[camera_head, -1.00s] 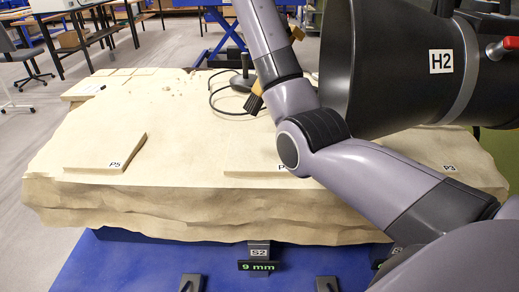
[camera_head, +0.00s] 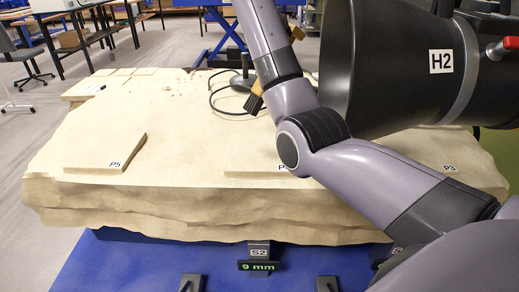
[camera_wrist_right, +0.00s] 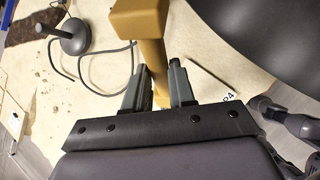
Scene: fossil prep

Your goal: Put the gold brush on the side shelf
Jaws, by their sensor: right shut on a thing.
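The gold brush (camera_wrist_right: 150,50) stands between the two dark fingers of my right gripper (camera_wrist_right: 158,76) in the right wrist view, its wide block end toward the top. My right gripper is shut on it. My left gripper is not in view. I cannot make out a side shelf in these frames.
A large pale stone slab (camera_head: 190,200) with flat plates, such as P5 (camera_head: 105,155), lies on a blue base (camera_head: 130,265). A big black hood H2 (camera_head: 390,70) hangs close to my right arm. A dark stand (camera_head: 243,78) with a cable is behind. The slab's left middle is clear.

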